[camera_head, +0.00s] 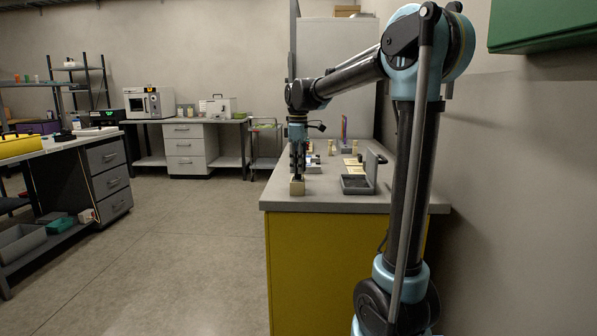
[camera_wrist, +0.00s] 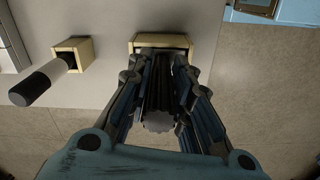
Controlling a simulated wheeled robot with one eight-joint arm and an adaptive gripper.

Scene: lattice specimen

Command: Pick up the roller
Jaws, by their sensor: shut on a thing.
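My gripper (camera_wrist: 160,80) is shut on a dark, ribbed, upright piece with a round grey end (camera_wrist: 158,122), which I take to be the roller. Its far end reaches to a square wooden holder (camera_wrist: 207,42); whether it is still seated in it is hidden by my fingers. In the head view my gripper (camera_head: 298,172) points straight down over a small pale wooden block (camera_head: 297,188) near the grey worktop's front left corner. The roller cannot be made out there.
A second wooden holder (camera_wrist: 84,49) with a black-and-white handle (camera_wrist: 41,82) in it stands left in the wrist view. A dark grey tray (camera_head: 356,190) lies right of my gripper on the worktop (camera_head: 330,202). Several small items stand behind. The worktop's left edge is close.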

